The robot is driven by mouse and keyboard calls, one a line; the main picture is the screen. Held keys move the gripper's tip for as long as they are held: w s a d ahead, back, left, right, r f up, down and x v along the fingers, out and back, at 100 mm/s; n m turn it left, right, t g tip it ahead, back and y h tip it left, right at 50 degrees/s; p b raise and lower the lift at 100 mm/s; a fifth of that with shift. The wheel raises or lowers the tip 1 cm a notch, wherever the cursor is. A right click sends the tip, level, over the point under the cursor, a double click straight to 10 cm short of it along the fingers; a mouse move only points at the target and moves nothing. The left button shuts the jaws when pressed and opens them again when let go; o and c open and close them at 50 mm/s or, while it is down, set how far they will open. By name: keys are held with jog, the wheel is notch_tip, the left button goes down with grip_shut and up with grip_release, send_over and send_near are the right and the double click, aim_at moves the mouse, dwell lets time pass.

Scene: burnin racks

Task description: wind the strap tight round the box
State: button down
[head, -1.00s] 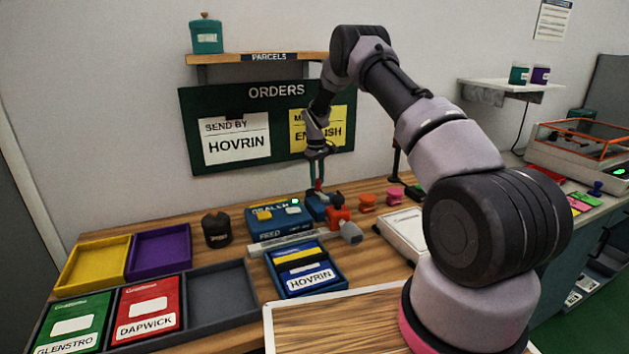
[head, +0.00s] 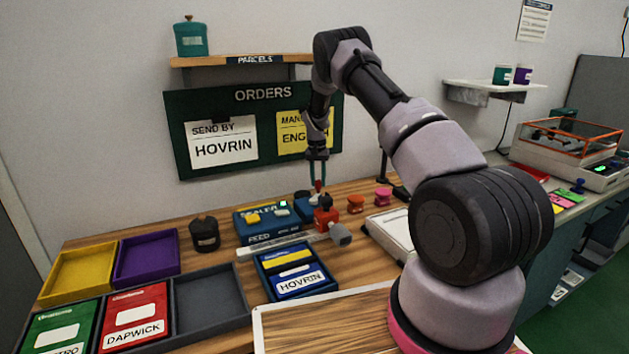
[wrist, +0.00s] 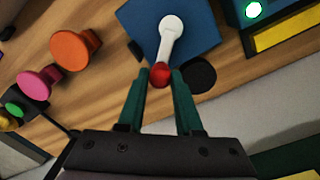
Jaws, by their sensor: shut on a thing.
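My gripper (wrist: 159,76) is shut on the red knob (wrist: 160,72) of a white lever (wrist: 170,42), its two green fingers on either side. The lever pivots on a blue block (wrist: 190,22). In the head view my gripper (head: 317,180) is above the bench at that blue block (head: 302,203), right of the blue sealer (head: 262,224). A blue box labelled HOVRIN (head: 301,281), with a yellow panel, lies in a blue tray (head: 262,287) in front of the sealer. I cannot make out the strap for certain.
A red device (head: 326,217) with a dark knob stands close right of the lever. Orange (head: 356,203) and pink (head: 383,196) knobs stand further right. Yellow (head: 78,276), purple (head: 147,258) and grey (head: 208,297) trays fill the left. A dark pot (head: 204,234) stands behind them.

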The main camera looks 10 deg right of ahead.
jog(key=m, duration=0.1)
jog(key=s+d+m, duration=0.1)
jog(key=m, duration=0.1)
jog(key=shift+s+d+m, duration=0.1)
jog(key=shift+d+m, duration=0.05)
jog(key=shift+m, duration=0.15)
jog(key=shift+s+d+m, duration=0.2)
jog(key=shift+s+m, duration=0.15)
jog(key=shift+m, duration=0.5)
jog(key=shift+s+d+m, duration=0.15)
jog(key=shift+s+m, duration=0.15)
jog(key=shift+m, duration=0.55)
jog(key=c, duration=0.6)
grip_release()
notch_tip(320, 180, up, 11)
jog(key=shift+w+a+f, duration=0.1)
jog(key=shift+w, duration=0.05)
